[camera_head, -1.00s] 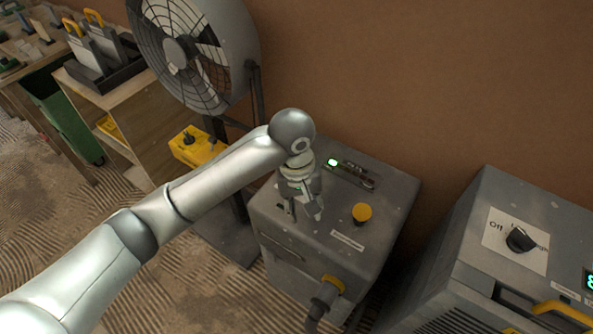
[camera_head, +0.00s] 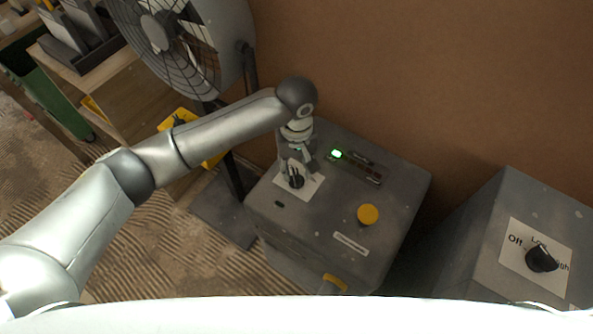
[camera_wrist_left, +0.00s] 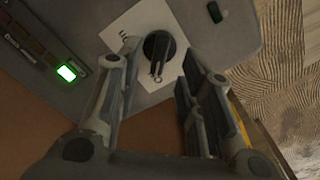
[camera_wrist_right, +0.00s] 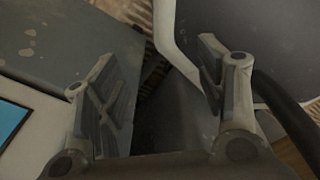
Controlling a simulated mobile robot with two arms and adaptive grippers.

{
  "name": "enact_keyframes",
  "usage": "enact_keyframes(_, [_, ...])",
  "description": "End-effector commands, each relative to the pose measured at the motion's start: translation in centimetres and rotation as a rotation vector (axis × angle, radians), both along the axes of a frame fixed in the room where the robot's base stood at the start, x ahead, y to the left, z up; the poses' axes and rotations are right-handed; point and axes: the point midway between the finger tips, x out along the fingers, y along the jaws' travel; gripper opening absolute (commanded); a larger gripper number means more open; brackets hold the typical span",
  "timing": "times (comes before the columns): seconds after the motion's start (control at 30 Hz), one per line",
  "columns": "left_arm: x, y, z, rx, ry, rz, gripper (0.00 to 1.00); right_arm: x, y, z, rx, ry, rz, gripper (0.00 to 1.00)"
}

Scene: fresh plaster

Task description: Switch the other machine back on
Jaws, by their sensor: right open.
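The left grey machine (camera_head: 385,215) has a lit green lamp (camera_head: 337,154) and a yellow button (camera_head: 368,214) on top. A black knob (camera_head: 296,181) sits on its white card (camera_head: 313,187). My left gripper (camera_head: 295,168) points down at this knob. In the left wrist view my left gripper (camera_wrist_left: 155,78) is open, with the knob (camera_wrist_left: 158,47) between or just beyond its fingertips; contact is unclear. The right grey machine (camera_head: 480,230) has a black knob (camera_head: 541,259) on a card reading Off, Low and High. My right gripper (camera_wrist_right: 158,85) is open and empty in the right wrist view.
A large fan (camera_head: 185,50) stands left of the left machine, with a yellow box (camera_head: 178,122) near it. A wooden shelf unit (camera_head: 120,85) is farther left. A brown wall (camera_head: 430,80) closes the back. A dark gap separates the two machines.

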Motion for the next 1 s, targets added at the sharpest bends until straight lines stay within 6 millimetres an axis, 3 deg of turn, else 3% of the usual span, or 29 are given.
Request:
enact_keyframes(0.23, [0.0,0.0,-3.3,0.0,0.001,0.0,0.35,1.3,0.0,0.0,0.0,-0.016,0.0,0.64])
enact_keyframes(0.6, [0.0,0.0,-3.9,0.0,0.0,-0.001,0.35,1.4,0.0,0.0,0.001,-0.018,0.0,0.64])
enact_keyframes(0.87, [0.0,0.0,-3.9,-0.001,0.0,-0.001,0.03,1.2,0.0,0.0,0.0,-0.015,0.0,0.64])
enact_keyframes(1.0, [0.0,0.0,-3.8,0.0,0.0,-0.001,0.0,1.1,0.0,0.0,0.001,-0.013,0.0,0.64])
